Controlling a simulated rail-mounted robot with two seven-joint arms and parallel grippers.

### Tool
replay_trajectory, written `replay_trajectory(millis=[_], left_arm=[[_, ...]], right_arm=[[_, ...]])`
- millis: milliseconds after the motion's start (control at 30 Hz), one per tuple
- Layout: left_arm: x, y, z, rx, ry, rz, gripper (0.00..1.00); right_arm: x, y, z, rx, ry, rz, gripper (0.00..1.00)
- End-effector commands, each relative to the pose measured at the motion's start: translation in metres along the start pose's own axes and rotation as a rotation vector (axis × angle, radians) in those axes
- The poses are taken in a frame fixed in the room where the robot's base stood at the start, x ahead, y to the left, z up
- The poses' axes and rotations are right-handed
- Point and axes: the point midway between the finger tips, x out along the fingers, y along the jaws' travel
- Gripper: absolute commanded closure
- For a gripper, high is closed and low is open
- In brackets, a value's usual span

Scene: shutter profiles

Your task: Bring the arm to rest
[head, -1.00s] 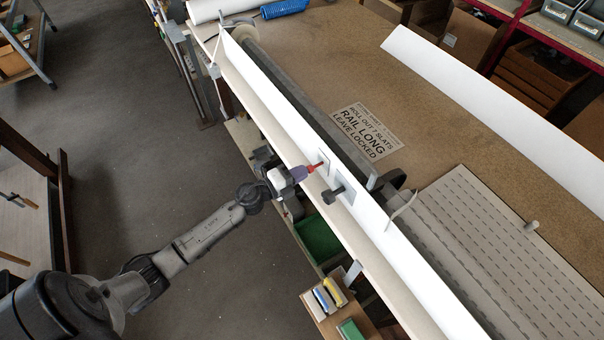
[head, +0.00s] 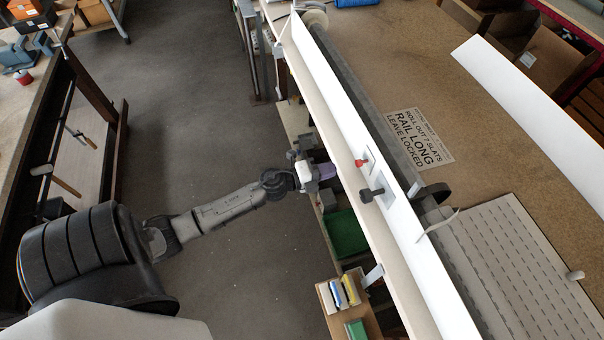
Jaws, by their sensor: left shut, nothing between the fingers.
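My left arm (head: 230,207) reaches in from the left over the grey floor. My right gripper is out of view.
Open floor (head: 190,110) lies left of the bench.

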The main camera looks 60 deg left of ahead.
Motion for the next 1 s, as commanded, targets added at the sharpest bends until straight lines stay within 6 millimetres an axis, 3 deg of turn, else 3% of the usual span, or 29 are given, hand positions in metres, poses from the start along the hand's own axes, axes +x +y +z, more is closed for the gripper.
replay_trajectory(millis=[200, 400, 900, 1000], left_arm=[[-0.042, 0.002, 0.000, 0.000, 0.000, 0.001, 1.00], [-0.067, 0.001, 0.000, 0.000, 0.000, 0.001, 1.00], [-0.079, 0.000, 0.001, -0.008, -0.002, -0.001, 1.00], [-0.079, 0.001, 0.010, -0.021, -0.059, 0.008, 1.00]], right_arm=[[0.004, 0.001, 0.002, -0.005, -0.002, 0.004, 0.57], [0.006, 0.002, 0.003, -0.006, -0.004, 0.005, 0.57], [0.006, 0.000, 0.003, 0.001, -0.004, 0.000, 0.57], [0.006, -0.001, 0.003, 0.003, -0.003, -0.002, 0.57]])
